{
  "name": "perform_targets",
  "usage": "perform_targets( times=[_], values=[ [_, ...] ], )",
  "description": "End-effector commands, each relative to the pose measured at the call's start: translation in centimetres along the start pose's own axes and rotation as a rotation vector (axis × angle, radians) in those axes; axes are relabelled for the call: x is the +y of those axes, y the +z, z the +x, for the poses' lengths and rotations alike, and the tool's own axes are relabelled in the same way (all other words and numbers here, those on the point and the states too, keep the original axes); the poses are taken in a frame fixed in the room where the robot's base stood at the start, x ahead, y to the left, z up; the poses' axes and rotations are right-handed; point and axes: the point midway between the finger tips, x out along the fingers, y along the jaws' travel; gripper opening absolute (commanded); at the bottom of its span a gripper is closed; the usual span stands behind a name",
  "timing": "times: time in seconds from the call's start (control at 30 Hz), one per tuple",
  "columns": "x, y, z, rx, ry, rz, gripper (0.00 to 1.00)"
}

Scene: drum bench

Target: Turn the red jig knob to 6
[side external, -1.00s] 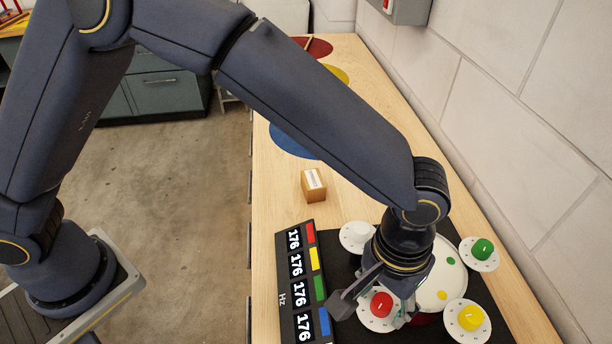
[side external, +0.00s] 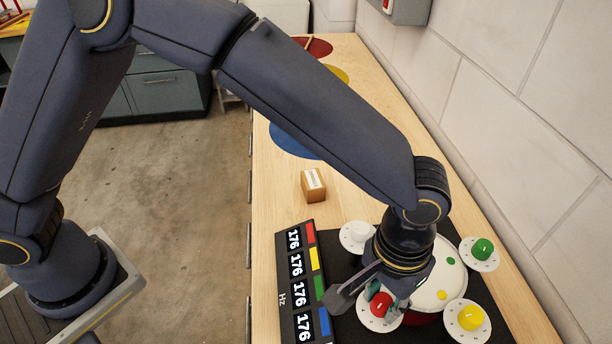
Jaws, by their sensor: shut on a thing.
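The red knob (side external: 380,305) sits on a round white dial plate (side external: 366,319) at the front of the black mat, beside the drum. My gripper (side external: 384,303) points down over it and is shut on the red knob, with its fingers at the knob's sides. Part of the knob and its dial is hidden by the fingers, and the number its pointer faces is too small to read. The display (side external: 303,285) shows 176 in all four rows, beside red, yellow, green and blue strips.
A white drum (side external: 436,290) with coloured dots stands just right of my gripper.

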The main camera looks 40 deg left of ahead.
Motion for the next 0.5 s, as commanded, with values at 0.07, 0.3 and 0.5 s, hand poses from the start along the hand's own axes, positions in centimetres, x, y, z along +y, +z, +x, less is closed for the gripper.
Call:
perform_targets(
  times=[0.07,0.3,0.5],
  values=[
    [0.0,-0.05,-0.05,-0.001,0.0,0.044,0.0],
    [0.04,-0.09,-0.06,-0.01,0.001,0.241,0.0],
    [0.07,-0.07,-0.04,-0.019,0.001,0.432,0.0]
  ],
)
